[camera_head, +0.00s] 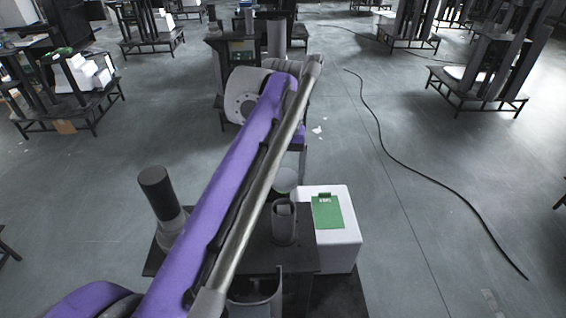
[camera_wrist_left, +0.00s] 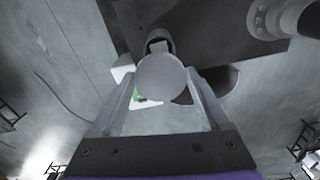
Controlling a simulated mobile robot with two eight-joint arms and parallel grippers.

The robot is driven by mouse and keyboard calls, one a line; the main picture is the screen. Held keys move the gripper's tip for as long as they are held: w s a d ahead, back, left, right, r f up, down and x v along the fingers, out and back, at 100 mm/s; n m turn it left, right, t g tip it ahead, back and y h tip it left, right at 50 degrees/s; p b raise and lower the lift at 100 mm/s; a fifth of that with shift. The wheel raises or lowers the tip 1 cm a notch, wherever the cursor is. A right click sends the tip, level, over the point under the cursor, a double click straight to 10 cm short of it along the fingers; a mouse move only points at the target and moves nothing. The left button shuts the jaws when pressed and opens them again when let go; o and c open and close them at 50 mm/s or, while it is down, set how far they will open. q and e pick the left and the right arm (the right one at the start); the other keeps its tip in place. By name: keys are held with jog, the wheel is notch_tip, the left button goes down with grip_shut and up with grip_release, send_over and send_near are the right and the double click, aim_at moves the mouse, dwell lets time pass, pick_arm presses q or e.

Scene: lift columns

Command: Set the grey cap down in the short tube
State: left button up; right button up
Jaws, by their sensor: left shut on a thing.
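The grey cap (camera_wrist_left: 160,77) shows as a pale round disc between the two fingertips of my left gripper (camera_wrist_left: 188,74) in the wrist view. The gripper is shut on it. In the head view the cap (camera_head: 285,184) shows partly beside my arm, which hides much of the gripper. The short tube (camera_head: 284,230) stands upright on a dark stand, just below the cap in the picture. In the wrist view the tube (camera_wrist_left: 157,43) lies just beyond the cap, which hides part of it; the two look apart. My right gripper is not in view.
A taller tube with a black top (camera_head: 158,190) stands at the left of the dark stand (camera_head: 305,262). A dark round-walled holder (camera_head: 256,296) is at the near edge. A white box (camera_head: 338,250) with a green top panel stands right of the short tube. Open floor lies further right.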

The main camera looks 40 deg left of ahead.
aim_at(284, 192)
pick_arm(q)
jog(key=shift+s+d+f+b, duration=0.15)
jog(key=shift+s+f+b, duration=0.05)
jog(key=shift+f+b, duration=0.25)
notch_tip(284, 192, down, 4)
jog(key=b, duration=0.2)
jog(key=shift+r+b, duration=0.1)
jog(key=shift+b, duration=0.3)
jog(key=shift+f, duration=0.55)
jog(key=shift+s, duration=0.1)
dwell(0.6)
jog(key=shift+f, duration=0.65)
dwell(1.3)
jog(key=o, duration=1.2)
jog(key=shift+r, duration=0.15)
